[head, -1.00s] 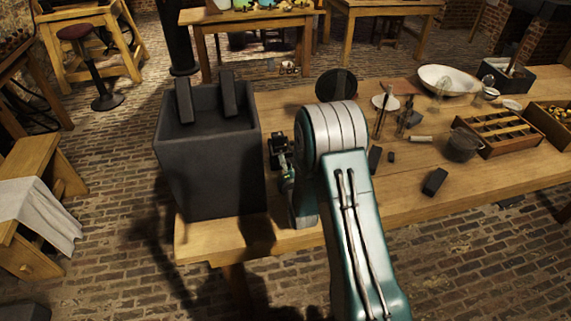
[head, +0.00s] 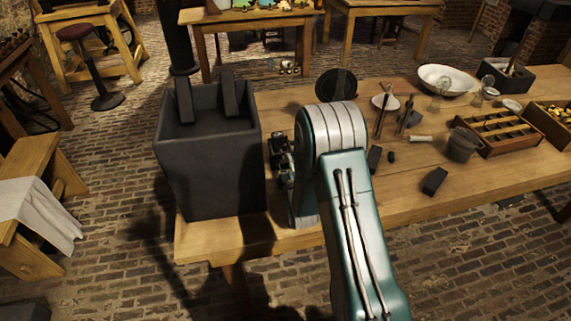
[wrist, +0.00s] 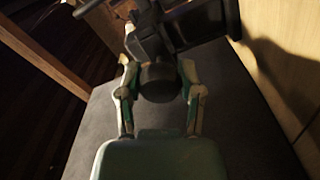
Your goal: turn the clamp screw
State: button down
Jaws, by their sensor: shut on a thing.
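The clamp screw's round dark head (wrist: 158,76) is in the middle of the wrist view. My gripper (wrist: 159,84) is shut on it, with one green-and-tan finger on each side. The dark clamp body (wrist: 197,26) is just beyond the head, at the top of the wrist view. In the head view, my gripper (head: 285,172) is a small dark shape between the big jar and my arm, and my arm hides much of that area. The screw's shaft is hidden.
A large dark grey jar (head: 210,165) with two dark plates in it stands at the left end of the wooden table (head: 330,232), close to my gripper. Right of my arm are a dark block (head: 435,181), a glass cup (head: 463,145), a compartment tray (head: 498,133) and a white bowl (head: 448,77).

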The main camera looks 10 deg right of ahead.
jog(key=shift+s+d+f+m, duration=0.1)
jog(key=shift+f+m, duration=0.05)
jog(key=shift+m, duration=0.5)
jog(key=shift+f+m, duration=0.15)
jog(key=shift+m, duration=0.5)
jog(key=shift+f+m, duration=0.1)
jog(key=shift+m, duration=0.2)
jog(key=shift+c, duration=1.2)
grip_release()
jog(key=shift+r, duration=0.2)
jog(key=s, duration=1.1)
jog(key=shift+s+f, duration=0.1)
jog(key=shift+s, duration=0.3)
